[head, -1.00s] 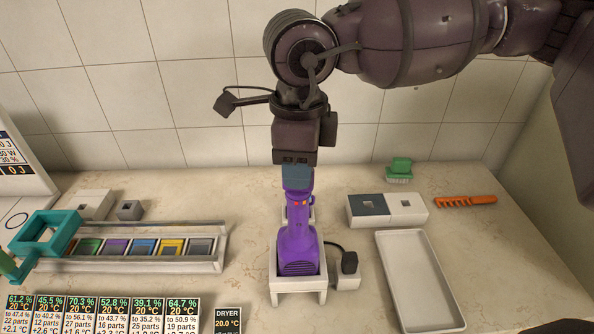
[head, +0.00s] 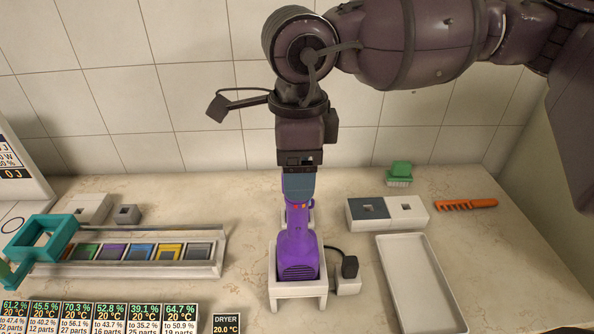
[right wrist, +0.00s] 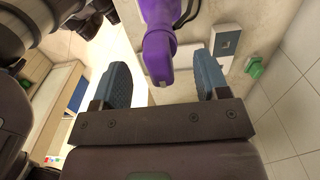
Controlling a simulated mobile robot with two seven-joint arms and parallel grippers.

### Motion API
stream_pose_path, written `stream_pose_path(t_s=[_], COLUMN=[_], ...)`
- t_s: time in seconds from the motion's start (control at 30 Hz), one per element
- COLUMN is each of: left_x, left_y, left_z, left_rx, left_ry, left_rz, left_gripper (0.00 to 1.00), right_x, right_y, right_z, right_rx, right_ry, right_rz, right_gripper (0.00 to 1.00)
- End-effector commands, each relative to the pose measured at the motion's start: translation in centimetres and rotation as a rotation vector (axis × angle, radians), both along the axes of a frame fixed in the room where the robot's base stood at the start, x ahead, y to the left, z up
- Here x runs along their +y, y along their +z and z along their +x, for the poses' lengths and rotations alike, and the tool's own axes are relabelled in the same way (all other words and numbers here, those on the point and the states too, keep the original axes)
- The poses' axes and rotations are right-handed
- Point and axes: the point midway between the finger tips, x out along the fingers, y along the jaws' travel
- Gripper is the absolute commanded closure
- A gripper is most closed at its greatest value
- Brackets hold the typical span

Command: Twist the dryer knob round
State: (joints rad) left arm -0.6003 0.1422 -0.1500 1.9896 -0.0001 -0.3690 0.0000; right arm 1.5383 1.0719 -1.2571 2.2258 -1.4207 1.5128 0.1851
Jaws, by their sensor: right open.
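The purple dryer (head: 297,250) stands upright in a white stand (head: 298,288) in the head view. Small red and orange marks (head: 300,206) show near its upper part, just below my gripper; I cannot tell which part is the knob. My right gripper (head: 299,186) points down over the dryer's top and covers part of it. In the right wrist view, its blue fingers (right wrist: 163,82) are apart, with nothing held between them. The dryer (right wrist: 158,42) shows there beyond the gap. Contact with it cannot be made out. My left gripper is in neither view.
A white tray (head: 419,282) and a grey and white box (head: 388,212) stand to the right, with a green brush (head: 399,174) and an orange comb (head: 466,204) behind. Left are a rack of coloured tiles (head: 222,250) and a teal frame (head: 42,241). A plug block (head: 347,285) sits beside the stand.

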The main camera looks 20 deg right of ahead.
Motion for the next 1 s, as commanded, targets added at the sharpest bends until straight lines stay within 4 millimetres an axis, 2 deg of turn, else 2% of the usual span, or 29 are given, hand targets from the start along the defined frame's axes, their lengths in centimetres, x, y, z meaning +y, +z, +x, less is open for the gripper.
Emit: stream_pose_path(t_s=[0.7, 1.0], left_x=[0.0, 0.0], left_y=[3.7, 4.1], left_z=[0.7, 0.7], left_rx=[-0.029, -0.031], left_ry=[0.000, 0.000], left_rz=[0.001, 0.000], left_gripper=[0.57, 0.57], right_x=[0.0, 0.0], right_y=[5.9, 6.6], right_z=[0.0, 0.0], right_rx=[-0.001, 0.001], right_ry=[-0.001, 0.000], right_rz=[0.001, 0.000], right_gripper=[0.32, 0.32])
